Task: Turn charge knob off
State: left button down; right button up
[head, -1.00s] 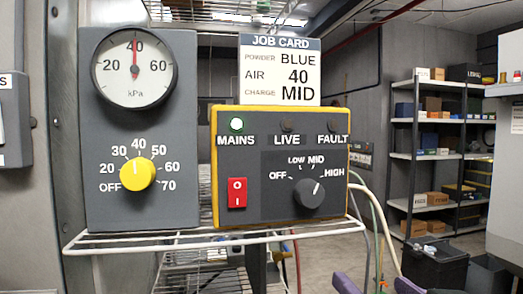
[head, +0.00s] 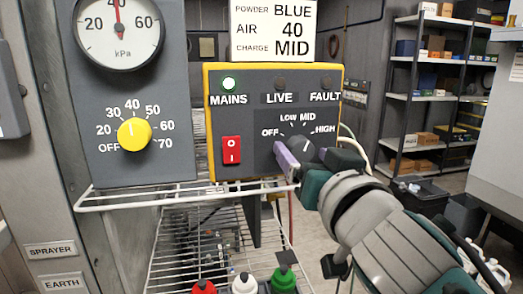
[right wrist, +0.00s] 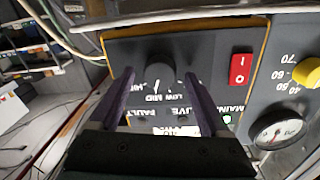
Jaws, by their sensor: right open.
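The charge knob (head: 300,149) is a dark round knob on the yellow-edged control box (head: 208,120), under the labels OFF, LOW, MID and HIGH. Its white mark points up and right; the exact setting is hard to tell. My right gripper (head: 314,162) is open in front of the box, with one purple finger partly covering the knob. In the right wrist view, which is upside down, the knob (right wrist: 153,70) shows between the two spread fingers (right wrist: 158,95). Whether they touch it cannot be told. My left gripper is not in view.
The green MAINS lamp (head: 229,84) is lit; LIVE and FAULT look dark. A red rocker switch (head: 231,150) sits left of the knob. A yellow air knob (head: 134,133) and gauge (head: 118,28) are further left. A wire shelf (head: 135,196) runs below. The job card (head: 273,30) reads MID.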

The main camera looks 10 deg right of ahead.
jog(key=shift+w, duration=0.1)
jog(key=shift+c, duration=0.2)
grip_shut()
dwell(0.5)
